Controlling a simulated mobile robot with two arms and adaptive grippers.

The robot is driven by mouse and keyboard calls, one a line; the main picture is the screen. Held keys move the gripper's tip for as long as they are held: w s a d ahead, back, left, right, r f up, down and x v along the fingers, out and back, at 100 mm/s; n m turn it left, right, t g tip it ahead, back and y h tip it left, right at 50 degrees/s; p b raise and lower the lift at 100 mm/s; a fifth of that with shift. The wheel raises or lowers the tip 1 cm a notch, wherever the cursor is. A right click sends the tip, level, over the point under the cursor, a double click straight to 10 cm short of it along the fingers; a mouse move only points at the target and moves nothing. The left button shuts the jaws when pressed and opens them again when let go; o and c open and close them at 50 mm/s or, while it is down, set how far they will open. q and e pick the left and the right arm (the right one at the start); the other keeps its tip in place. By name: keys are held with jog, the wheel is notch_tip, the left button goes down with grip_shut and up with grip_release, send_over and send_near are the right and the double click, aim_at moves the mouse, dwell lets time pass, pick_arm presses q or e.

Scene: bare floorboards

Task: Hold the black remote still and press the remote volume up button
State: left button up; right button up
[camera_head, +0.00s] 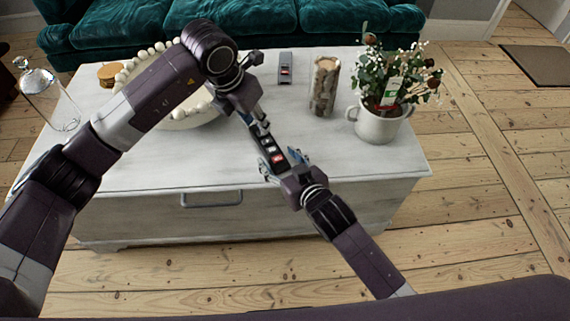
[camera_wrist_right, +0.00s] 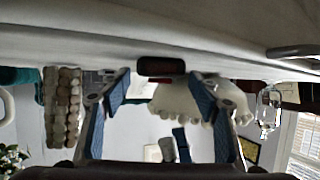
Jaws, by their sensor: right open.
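The black remote (camera_head: 268,145), with a red button and pale buttons, lies at the front edge of the white table. Its dark end (camera_wrist_right: 162,66) shows between the fingers in the right wrist view. My right gripper (camera_head: 281,160) is open at the remote's near end, a finger on either side; it also shows in the right wrist view (camera_wrist_right: 158,84). I cannot tell whether the fingers touch it. My left gripper (camera_head: 261,127) points down over the remote's far end and hides part of it. Its jaw state and any contact are unclear. The volume up button cannot be picked out.
A green sofa (camera_head: 240,22) is behind. The table's front right is clear.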

jog(key=shift+x, duration=0.8)
jog(key=shift+c, duration=0.3)
jog(key=c, duration=1.3)
pick_arm(q)
grip_shut()
